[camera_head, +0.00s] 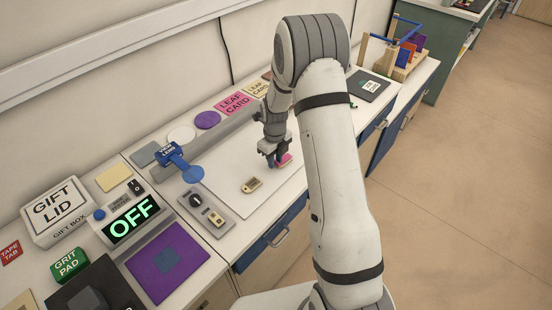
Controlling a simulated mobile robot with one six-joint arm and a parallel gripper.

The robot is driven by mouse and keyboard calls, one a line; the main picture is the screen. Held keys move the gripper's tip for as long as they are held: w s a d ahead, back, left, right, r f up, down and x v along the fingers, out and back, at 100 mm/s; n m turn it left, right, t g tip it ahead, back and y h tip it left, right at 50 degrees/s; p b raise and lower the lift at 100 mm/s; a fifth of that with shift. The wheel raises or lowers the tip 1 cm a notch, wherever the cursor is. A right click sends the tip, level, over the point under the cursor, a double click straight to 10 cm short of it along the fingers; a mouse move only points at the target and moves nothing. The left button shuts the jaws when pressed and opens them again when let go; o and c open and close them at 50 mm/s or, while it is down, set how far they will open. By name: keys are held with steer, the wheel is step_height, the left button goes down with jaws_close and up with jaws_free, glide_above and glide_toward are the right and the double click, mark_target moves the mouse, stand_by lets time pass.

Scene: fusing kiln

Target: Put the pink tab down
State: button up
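The pink tab (285,160) is a small flat pink piece at the fingertips of my gripper (277,162), mostly to their right. My gripper points down over the white board (233,184) and appears shut on the tab. The fingers hide part of the tab. I cannot tell whether the tab touches the board or hangs just above it.
A blue-handled tool (172,155) and a grey switch plate (206,212) lie left of the board. Pink (235,103) and tan (259,88) leaf cards line the back. A display reading OFF (132,219) stands left. The board's front half is clear.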

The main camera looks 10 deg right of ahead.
steer(key=s+r+n+b, duration=0.1)
steer(key=s+r+n, duration=0.2)
steer(key=r, duration=0.6)
steer(key=s+r+n+b, duration=0.1)
steer(key=s+r+n, duration=0.15)
steer(key=r, duration=0.75)
steer(key=s+r+n+t, duration=0.1)
steer(key=s+r+n, duration=0.2)
steer(key=s+n, duration=0.8)
steer(key=s+r+n+t, duration=0.2)
steer(key=s+r+n, duration=0.2)
steer(key=s+n, duration=0.8)
steer(key=shift+s+r+n+t, duration=0.2)
steer(key=shift+s+n+t, duration=0.1)
steer(key=shift+n, duration=0.25)
steer(key=shift+d, duration=0.1)
